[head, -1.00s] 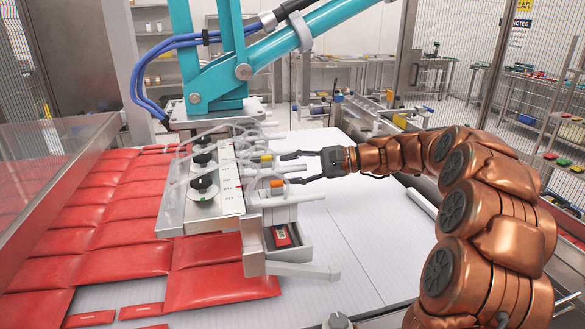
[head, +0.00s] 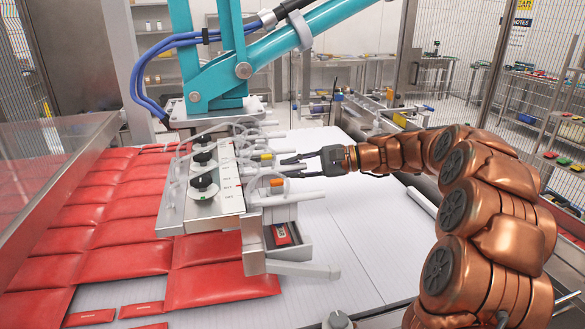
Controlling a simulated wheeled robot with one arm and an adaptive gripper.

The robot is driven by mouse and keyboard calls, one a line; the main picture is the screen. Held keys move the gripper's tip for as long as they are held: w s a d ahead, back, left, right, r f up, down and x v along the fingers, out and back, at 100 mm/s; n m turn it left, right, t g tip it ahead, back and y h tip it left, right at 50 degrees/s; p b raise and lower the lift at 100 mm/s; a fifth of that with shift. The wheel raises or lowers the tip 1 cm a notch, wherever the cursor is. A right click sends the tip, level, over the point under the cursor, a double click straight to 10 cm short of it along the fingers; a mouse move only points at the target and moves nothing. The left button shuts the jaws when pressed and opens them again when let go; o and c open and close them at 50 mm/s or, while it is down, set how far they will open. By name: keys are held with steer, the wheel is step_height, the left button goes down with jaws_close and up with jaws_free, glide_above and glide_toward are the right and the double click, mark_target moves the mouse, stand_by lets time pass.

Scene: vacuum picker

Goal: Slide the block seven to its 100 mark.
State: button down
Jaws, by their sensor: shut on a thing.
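The vacuum picker head (head: 214,203) hangs over the conveyor, with a row of sliding blocks and white tubes along its right side. A yellow block (head: 262,157) and an orange block (head: 277,183) show there. My gripper (head: 284,167) comes in from the right, between these two coloured blocks. Its dark fingers are shut on a small pale part of the picker's side. The fingers and tubes mostly hide that part. Labels and marks on the pale scale strip (head: 227,178) are too small to read, so I cannot tell which block is seven or where its 100 mark lies.
Red pouches (head: 95,215) cover the conveyor at left. A teal arm (head: 240,70) carries the picker from above. White hoses (head: 215,135) loop around the blocks. A small drawer with a red item (head: 281,235) sits below. The white surface (head: 350,235) at right is mostly clear.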

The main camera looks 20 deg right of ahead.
steer(key=shift+w+p, duration=0.3)
steer(key=shift+w, duration=0.45)
steer(key=shift+r, duration=0.1)
steer(key=c, duration=1.1)
jaws_free()
steer(key=shift+w, duration=0.15)
steer(key=v, duration=1.2)
